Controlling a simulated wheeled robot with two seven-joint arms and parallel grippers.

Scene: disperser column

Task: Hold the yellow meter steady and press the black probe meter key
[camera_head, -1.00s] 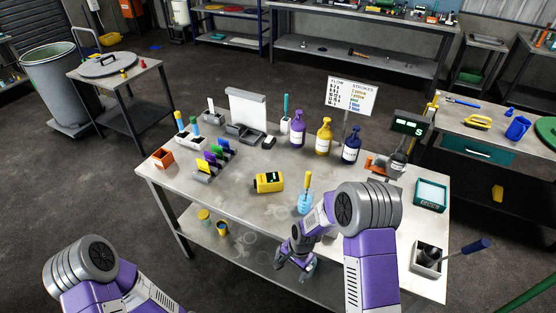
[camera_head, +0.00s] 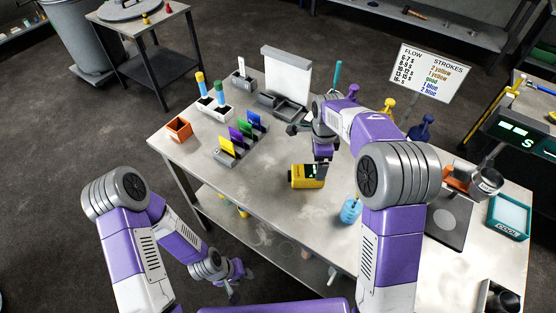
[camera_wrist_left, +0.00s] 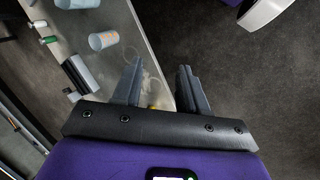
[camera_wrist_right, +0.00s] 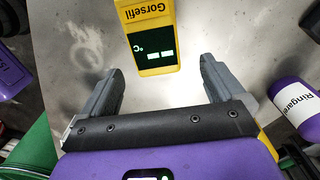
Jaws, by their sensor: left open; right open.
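The yellow meter (camera_head: 301,177) lies on the bench, label and dark display upward. In the right wrist view the meter (camera_wrist_right: 146,35) has "Gorsefil" lettering and a lit °C display, and sits beyond the fingertips. My right gripper (camera_head: 321,170) hangs over the meter's far right side in the head view. In its wrist view it (camera_wrist_right: 160,80) is open, with only bare bench between its fingers. I cannot make out the black key in any view. My left gripper (camera_head: 235,283) is low, off the bench's front edge; its wrist view shows it (camera_wrist_left: 160,72) open and empty.
Pump bottles (camera_head: 421,129) stand behind my right arm. Bench around the meter's front is clear.

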